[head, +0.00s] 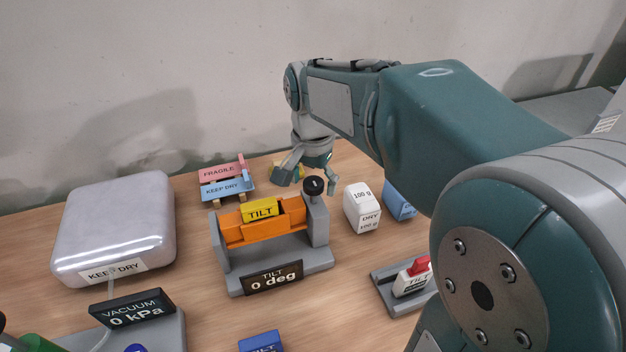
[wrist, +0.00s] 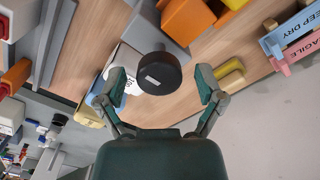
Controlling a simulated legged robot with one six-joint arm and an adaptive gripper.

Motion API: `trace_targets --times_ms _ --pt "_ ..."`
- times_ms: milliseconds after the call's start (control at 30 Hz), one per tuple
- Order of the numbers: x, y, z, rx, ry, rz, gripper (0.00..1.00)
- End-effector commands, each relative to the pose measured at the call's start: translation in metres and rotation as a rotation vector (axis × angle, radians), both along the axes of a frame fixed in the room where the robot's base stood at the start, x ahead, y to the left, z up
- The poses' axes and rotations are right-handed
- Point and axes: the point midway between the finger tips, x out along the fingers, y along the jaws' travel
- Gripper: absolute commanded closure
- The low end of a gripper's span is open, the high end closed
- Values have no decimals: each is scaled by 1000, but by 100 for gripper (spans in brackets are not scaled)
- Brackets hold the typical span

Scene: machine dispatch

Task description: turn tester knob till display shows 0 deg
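The tilt tester has a grey base (head: 290,262) and an orange cradle (head: 270,222) with a yellow block (head: 260,210) labelled TILT in it. Its display (head: 271,278) reads TILT 0 deg. The black knob (head: 314,186) sits at the top of the right-hand post; it also shows in the wrist view (wrist: 160,73) with a pale mark on its face. My gripper (head: 311,186) is at the knob. In the wrist view my gripper (wrist: 163,88) is open, one finger on each side of the knob with gaps between.
A white box (head: 362,207) and a blue box (head: 399,200) stand right of the tester. A switch unit (head: 413,277) with a red top is in front of them. Pink and blue labelled pieces (head: 226,180) lie behind. A vacuum chamber (head: 117,222) and its display (head: 133,307) reading 0 kPa are left.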

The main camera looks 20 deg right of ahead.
Motion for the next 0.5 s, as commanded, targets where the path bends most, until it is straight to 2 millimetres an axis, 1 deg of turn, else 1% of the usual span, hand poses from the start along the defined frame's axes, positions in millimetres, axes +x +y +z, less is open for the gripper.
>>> trace_targets --times_ms 333,433,500 --pt "1 0 4 -1 -6 0 10" --pt "2 0 15 -2 -8 1 10" --pt "2 0 27 -2 -10 1 10"
